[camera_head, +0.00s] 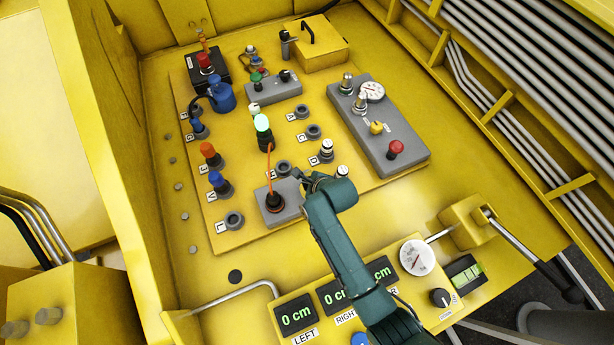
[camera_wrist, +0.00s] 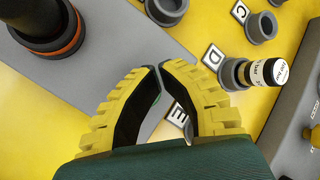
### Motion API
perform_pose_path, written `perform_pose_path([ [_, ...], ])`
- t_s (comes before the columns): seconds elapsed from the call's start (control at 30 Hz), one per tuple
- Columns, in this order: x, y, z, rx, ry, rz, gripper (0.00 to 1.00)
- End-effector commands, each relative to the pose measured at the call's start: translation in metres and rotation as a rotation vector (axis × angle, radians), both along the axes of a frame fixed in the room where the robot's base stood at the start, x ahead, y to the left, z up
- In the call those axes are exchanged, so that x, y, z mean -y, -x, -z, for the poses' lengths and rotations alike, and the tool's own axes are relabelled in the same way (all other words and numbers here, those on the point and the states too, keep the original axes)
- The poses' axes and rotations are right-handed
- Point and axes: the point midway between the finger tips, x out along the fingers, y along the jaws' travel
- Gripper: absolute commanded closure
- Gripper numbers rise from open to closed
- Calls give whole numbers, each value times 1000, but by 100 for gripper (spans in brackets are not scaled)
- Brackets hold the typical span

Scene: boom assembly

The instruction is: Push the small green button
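A small green-topped button (camera_head: 256,77) stands on a grey box near the back of the yellow panel in the head view. A larger lit pale-green cap (camera_head: 262,122) stands in front of it, with an orange cable running down from it. My gripper (camera_head: 301,176) is over the front-middle of the panel, well nearer than both. In the wrist view my gripper's two yellow-and-black fingers (camera_wrist: 160,67) meet at their tips, with no held object visible. A sliver of green shows in the gap behind the tips; I cannot tell what it belongs to.
A grey plate with a dark plug (camera_head: 273,202) lies left of my gripper. A grey box with a red button (camera_head: 395,148) is on the right. Lettered sockets, including one with a white-capped plug (camera_wrist: 268,72), surround the gripper. A yellow box (camera_head: 320,45) stands at the back.

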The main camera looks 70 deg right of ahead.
Motion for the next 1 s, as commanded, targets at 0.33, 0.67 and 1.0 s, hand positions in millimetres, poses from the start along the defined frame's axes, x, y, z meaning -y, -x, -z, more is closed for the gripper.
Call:
perform_pose_path([
  [0.33,0,0,2,0,0,0,100],
  [0.67,0,0,6,-1,-1,0,100],
  [1.0,0,0,3,-1,-1,0,100],
])
